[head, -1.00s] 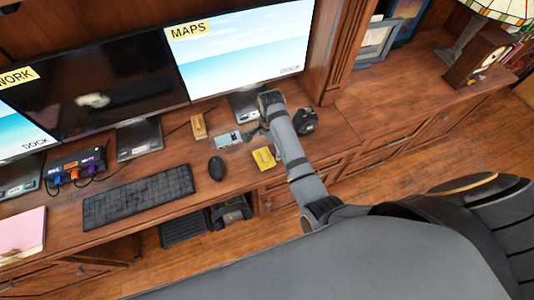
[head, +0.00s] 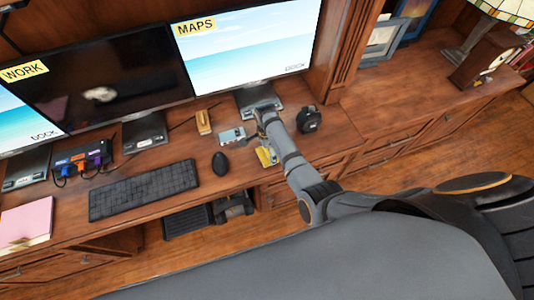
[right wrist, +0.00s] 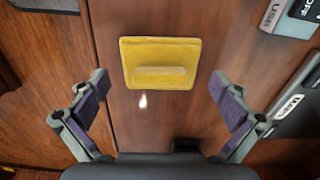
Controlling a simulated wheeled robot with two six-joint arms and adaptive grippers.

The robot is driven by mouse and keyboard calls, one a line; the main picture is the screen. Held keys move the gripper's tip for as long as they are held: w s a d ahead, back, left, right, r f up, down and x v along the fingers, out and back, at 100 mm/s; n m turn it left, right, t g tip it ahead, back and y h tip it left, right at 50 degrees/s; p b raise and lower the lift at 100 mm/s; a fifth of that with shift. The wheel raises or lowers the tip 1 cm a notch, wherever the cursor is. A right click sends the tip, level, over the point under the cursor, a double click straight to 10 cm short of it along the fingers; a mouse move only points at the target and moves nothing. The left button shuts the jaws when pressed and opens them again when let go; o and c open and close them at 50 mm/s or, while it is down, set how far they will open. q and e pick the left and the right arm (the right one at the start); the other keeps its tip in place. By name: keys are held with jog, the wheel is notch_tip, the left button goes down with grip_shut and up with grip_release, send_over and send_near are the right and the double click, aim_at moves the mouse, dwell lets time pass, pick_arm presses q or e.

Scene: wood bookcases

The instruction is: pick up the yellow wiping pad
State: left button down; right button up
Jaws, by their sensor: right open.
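The yellow wiping pad (right wrist: 160,52) lies flat on the wooden desk in the right wrist view, with a raised grip bar across its middle. In the head view the pad (head: 265,157) is partly hidden behind my right arm and gripper. My right gripper (right wrist: 160,100) is open and empty, its two purple-padded fingers spread wide. The pad lies ahead of the fingertips and between their lines, not visibly touched. In the head view my right gripper (head: 262,138) is over the desk by the pad. My left gripper is not in view.
A black mouse (head: 220,163) and a keyboard (head: 144,190) lie left of the pad. A grey-blue device (head: 232,136) and a wooden block (head: 204,122) lie behind it. A black round object (head: 309,119) stands right of my arm. Monitors line the back.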

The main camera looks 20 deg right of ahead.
jog(key=shift+d+f, duration=0.1)
jog(key=shift+f, duration=0.75)
jog(key=c, duration=1.1)
jog(key=shift+r, duration=0.2)
